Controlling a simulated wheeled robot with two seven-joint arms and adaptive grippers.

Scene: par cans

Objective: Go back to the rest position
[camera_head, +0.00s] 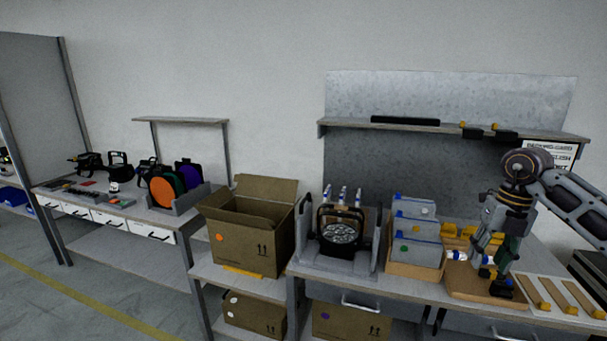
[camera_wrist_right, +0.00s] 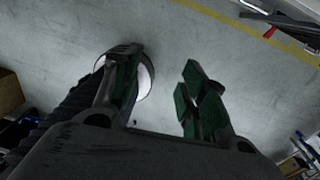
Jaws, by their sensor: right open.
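My right gripper (camera_head: 494,281) hangs pointing down in front of the right end of the workbench in the head view, over the brown board there. In the right wrist view its two green-padded fingers (camera_wrist_right: 160,88) are spread apart, with nothing between them but grey floor. My right arm comes in from the right edge of the head view. My left gripper is in neither view. A black par can (camera_head: 340,230) with a round face of lenses sits in a grey stand (camera_head: 368,258) on the bench, left of my right gripper and apart from it.
An open cardboard box (camera_head: 245,245) stands left of the par can. Grey bins (camera_head: 418,228) in a carton stand between par can and gripper. The brown board (camera_head: 480,285) and wooden strips (camera_head: 560,295) lie at right. A shelf (camera_head: 450,127) runs above. Coloured discs (camera_head: 165,190) stand on the far-left table.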

